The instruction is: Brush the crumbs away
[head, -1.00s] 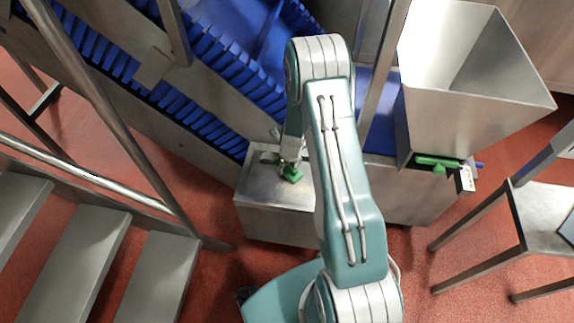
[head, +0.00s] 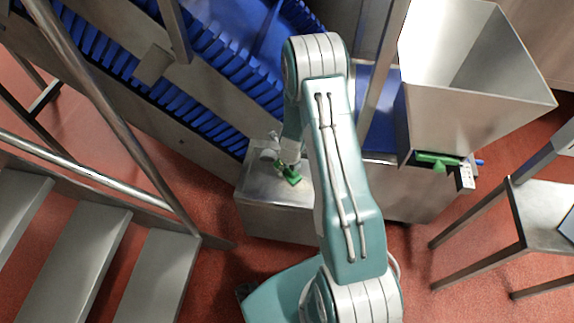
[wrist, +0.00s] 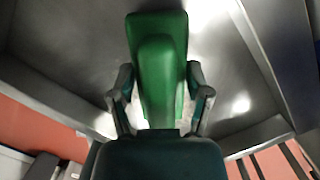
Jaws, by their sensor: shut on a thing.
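My gripper (wrist: 160,105) is shut on a green brush (wrist: 160,60), one finger on each side of its raised grip. In the head view the brush (head: 291,177) is low over the top of a steel box (head: 262,220) below the blue conveyor. I cannot tell whether it touches the steel. I cannot make out any crumbs in either view. The brush hides part of the steel surface in the wrist view.
The blue slatted conveyor (head: 215,128) rises behind the box. A steel hopper (head: 470,120) with a green handled piece (head: 437,161) stands to the right. Steel steps (head: 75,260) and a handrail (head: 105,110) are on the left, a steel table (head: 545,212) on the right.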

